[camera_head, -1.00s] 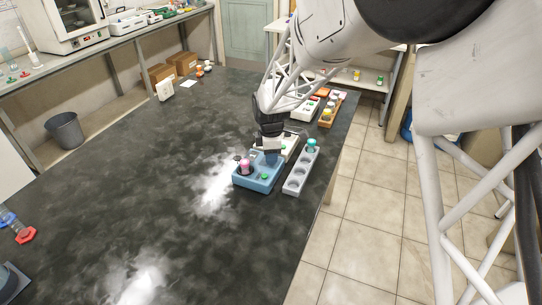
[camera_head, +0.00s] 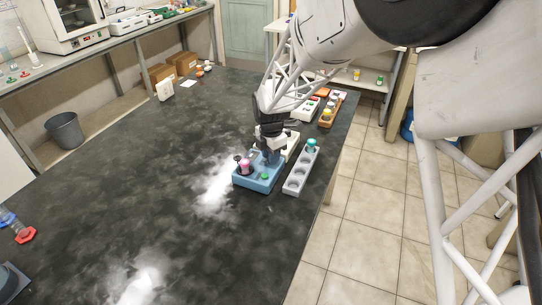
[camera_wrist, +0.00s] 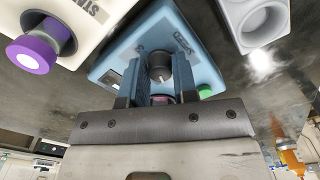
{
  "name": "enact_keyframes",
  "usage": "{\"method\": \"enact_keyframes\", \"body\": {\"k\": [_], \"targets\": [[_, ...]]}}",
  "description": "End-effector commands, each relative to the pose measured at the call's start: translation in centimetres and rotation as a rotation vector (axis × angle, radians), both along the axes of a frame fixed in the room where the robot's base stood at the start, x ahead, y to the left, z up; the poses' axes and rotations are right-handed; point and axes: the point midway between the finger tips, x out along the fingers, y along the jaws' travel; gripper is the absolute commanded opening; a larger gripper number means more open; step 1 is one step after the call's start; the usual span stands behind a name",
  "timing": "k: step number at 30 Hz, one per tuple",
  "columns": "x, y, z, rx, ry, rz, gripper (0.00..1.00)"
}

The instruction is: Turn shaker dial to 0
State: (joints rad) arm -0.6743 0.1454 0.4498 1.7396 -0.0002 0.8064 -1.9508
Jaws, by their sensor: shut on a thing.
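The blue shaker (camera_head: 257,181) sits near the right edge of the dark bench. A pink-topped item (camera_head: 245,166) and a green button (camera_head: 265,176) are on its top. My gripper (camera_head: 270,156) points down at the far part of the shaker. In the wrist view, the shaker body (camera_wrist: 203,62) fills the middle. My gripper (camera_wrist: 157,78) has one finger on each side of the round grey dial (camera_wrist: 158,64) and is shut on it. The dial's marks and pointer are not readable. The head view hides the dial behind my gripper.
A pale rack with round holes (camera_head: 294,182) stands right of the shaker, holding a teal-capped item (camera_head: 311,145). A cream device (camera_wrist: 80,22) with a purple knob (camera_wrist: 35,52) is close by in the wrist view. The bench left of the shaker is clear.

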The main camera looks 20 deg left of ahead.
Motion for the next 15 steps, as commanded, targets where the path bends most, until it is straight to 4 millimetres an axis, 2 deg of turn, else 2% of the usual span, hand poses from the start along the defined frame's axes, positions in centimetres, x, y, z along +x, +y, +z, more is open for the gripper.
{"method": "enact_keyframes", "body": {"k": [7,15], "targets": [[-0.02,0.04,0.08,0.001,-0.001,0.143,0.14],[-0.03,0.03,0.05,0.0,0.0,0.16,0.14]]}}
